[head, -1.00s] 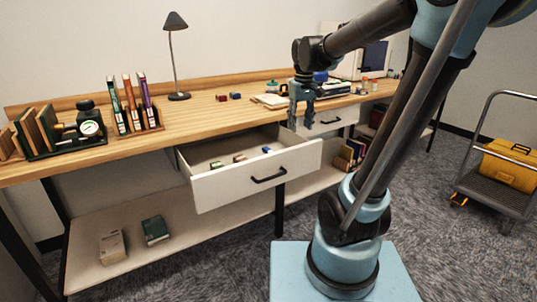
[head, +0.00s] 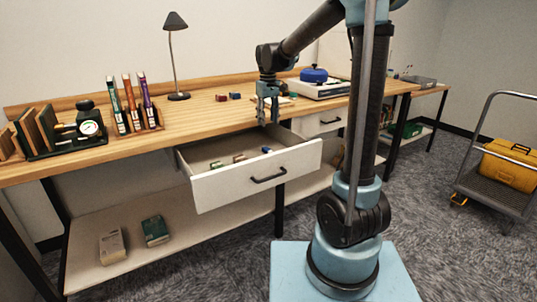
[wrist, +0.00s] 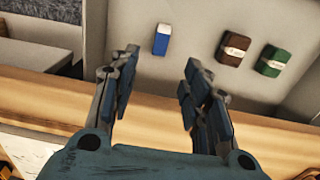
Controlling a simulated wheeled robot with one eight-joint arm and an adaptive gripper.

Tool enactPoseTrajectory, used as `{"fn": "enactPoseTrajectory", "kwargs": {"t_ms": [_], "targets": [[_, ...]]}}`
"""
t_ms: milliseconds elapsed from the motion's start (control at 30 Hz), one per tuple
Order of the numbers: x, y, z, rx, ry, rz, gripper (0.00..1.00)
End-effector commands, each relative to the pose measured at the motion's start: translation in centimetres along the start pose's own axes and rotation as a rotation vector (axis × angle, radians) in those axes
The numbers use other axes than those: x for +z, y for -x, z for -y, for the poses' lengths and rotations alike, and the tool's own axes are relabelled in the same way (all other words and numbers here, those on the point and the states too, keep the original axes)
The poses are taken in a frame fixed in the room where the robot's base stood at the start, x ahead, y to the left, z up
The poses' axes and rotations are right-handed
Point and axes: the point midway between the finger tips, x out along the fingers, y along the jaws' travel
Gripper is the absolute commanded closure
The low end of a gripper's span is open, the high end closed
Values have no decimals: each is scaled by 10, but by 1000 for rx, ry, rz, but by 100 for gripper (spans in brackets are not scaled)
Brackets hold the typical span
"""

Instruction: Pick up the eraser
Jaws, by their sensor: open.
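The eraser looks to be the small blue-and-white block (head: 267,150) lying in the open drawer (head: 250,190), towards its right side. It also shows in the wrist view (wrist: 161,40), at top centre, beyond the fingertips. My gripper (head: 268,119) is open and empty, above the table's front edge near the back right of the drawer. In the wrist view the fingers (wrist: 160,68) are spread apart, with wooden table edge showing between them. The gripper is apart from the eraser.
A brown block (wrist: 232,50) and a green block (wrist: 272,60), both with pale labels, lie in the same drawer. The wooden tabletop (head: 195,111) edges over the drawer's back.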

Motion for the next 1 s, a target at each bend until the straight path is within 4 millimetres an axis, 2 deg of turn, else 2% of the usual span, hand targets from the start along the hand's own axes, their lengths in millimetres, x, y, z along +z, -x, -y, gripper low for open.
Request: {"fn": "enactPoseTrajectory", "kwargs": {"t_ms": [100,400,733,1000], "targets": [[0,-21,0,0,0,0,57],[0,-68,0,0,-1,0,57],[2,-88,0,0,0,0,57],[6,-122,2,0,-1,0,57]]}}
